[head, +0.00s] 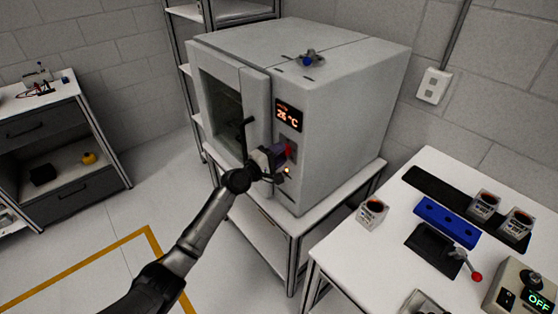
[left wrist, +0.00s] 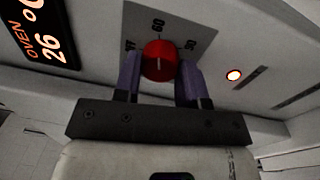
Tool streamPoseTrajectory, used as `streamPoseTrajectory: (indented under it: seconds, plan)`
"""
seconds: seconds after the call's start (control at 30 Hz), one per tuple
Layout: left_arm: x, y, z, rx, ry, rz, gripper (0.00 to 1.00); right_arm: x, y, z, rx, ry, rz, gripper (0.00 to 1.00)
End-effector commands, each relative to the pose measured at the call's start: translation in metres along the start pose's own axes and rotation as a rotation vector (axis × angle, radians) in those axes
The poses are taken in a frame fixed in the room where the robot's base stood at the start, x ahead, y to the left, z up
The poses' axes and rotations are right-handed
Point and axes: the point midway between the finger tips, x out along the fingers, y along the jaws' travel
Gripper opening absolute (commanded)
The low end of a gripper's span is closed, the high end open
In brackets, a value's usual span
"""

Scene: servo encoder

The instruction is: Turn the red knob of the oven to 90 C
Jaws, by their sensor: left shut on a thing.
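The oven (head: 325,110) is a large light grey box with its door at the left. Its red knob (left wrist: 160,60) sits on a grey dial plate marked 60 at the top and 90 at the right; a third mark at the left is partly hidden. The white line on the knob points roughly at 60. My left gripper (left wrist: 160,78) has its two purple fingers on either side of the knob and is shut on it. In the head view the knob (head: 289,150) is partly behind the gripper. The display (head: 289,115) reads 26 °C. My right gripper is not in view.
A lit indicator (left wrist: 234,75) is beside the knob. The oven door handle (head: 246,130) juts out close to my left gripper. A white table (head: 375,250) with several devices stands at the right. Open floor lies at the left.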

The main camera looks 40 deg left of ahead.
Motion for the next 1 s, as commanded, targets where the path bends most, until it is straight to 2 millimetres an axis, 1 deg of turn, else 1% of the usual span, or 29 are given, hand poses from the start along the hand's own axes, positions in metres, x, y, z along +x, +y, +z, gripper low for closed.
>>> streamPoseTrajectory:
  seconds: [0.03,0.5,0.8,1.0]
  plan:
    - [-0.001,-0.005,-0.001,0.048,-0.002,-0.001,0.14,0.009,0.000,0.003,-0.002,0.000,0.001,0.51]
    - [-0.001,-0.005,-0.002,0.495,-0.026,0.002,0.14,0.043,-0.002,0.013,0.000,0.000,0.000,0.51]
    - [-0.001,-0.004,-0.003,0.773,-0.041,0.005,0.14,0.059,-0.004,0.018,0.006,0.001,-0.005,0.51]
    - [0.000,-0.003,-0.003,0.930,-0.049,0.007,0.14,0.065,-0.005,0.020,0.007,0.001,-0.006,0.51]
